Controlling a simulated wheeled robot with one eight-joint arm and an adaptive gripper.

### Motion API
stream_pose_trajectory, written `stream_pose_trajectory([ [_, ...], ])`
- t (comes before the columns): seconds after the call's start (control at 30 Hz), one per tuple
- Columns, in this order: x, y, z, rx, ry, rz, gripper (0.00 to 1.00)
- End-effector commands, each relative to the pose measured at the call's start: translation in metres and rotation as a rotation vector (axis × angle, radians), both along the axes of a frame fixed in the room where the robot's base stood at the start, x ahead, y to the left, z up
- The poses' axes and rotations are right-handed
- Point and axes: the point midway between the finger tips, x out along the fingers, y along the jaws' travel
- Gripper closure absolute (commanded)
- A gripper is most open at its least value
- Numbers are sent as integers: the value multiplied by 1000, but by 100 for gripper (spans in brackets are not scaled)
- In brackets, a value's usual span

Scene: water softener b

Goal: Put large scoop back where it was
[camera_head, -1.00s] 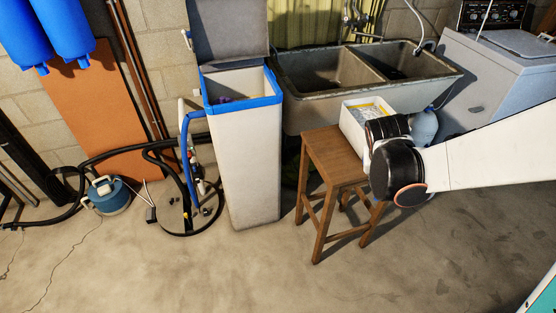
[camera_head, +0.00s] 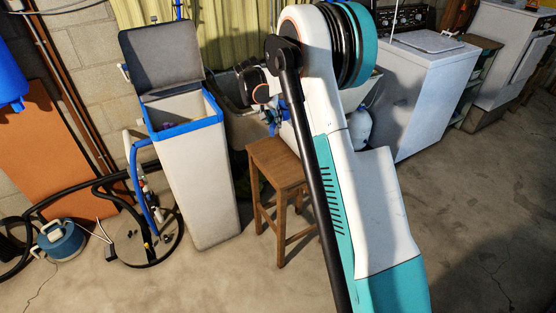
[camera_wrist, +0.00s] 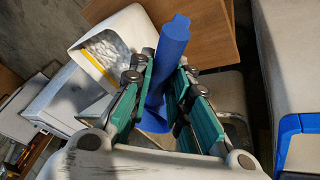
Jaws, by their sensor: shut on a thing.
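My gripper (camera_wrist: 163,82) is shut on the blue scoop (camera_wrist: 173,38), whose long blue body stands between the teal fingers in the wrist view. In the head view, my arm hides most of the gripper, and a bit of blue (camera_head: 272,120) shows below the wrist. A white open container (camera_wrist: 134,24) with white, lumpy contents and a yellow strip lies just left of the scoop in the wrist view. The wooden stool (camera_wrist: 205,30) is behind the scoop. In the head view, the stool (camera_head: 275,156) is partly covered by my arm.
The tall softener tank (camera_head: 190,170) with a blue rim and raised grey lid (camera_head: 160,55) stands left of the stool. A sink (camera_head: 238,128) is behind, largely hidden by my arm. A white washer (camera_head: 415,100) stands right. Hoses and a blue canister (camera_head: 60,240) lie left.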

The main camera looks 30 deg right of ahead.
Motion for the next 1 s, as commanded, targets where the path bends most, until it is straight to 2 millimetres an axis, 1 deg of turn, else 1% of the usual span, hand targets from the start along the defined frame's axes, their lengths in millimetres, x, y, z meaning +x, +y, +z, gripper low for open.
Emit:
stream_pose_trajectory([
  [0.07,2,-5,-7,-1,0,-11,100],
  [0.17,2,-5,-26,0,0,-15,100],
  [0.4,2,-4,-85,-1,0,-12,100],
  [0.6,2,-4,-131,0,0,-11,100],
  [0.73,2,-4,-150,0,0,-11,100],
  [0.93,2,-4,-160,0,0,-11,100],
  [1.0,2,-4,-167,0,0,-11,100],
])
